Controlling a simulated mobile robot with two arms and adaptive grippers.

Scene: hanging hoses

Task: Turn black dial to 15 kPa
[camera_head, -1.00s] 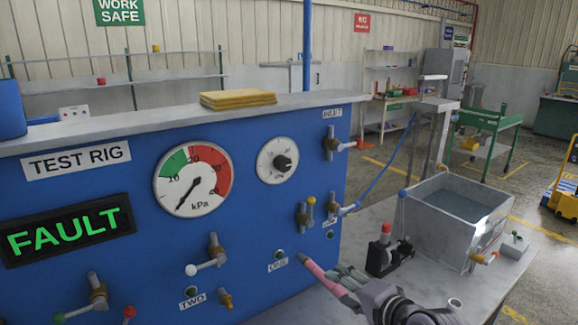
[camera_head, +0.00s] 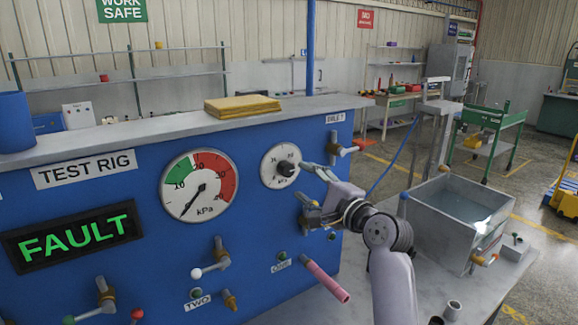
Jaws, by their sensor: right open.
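The black dial (camera_head: 287,169) is a small knob at the centre of a white round scale plate (camera_head: 270,163) on the blue test rig panel. My right gripper (camera_head: 304,181) is open and empty, just right of the dial, with its fingers pointing left towards the panel. One finger's tip is close to the dial's right side; I cannot tell whether it touches. The large gauge (camera_head: 199,186) has its needle pointing to the lower left, and its scale is marked in kPa with green and red bands. My left gripper does not show.
A green FAULT display (camera_head: 75,236) is at the panel's left. A pink hose (camera_head: 325,280) sticks out from port ONE. A metal water tank (camera_head: 455,215) stands on the bench at right.

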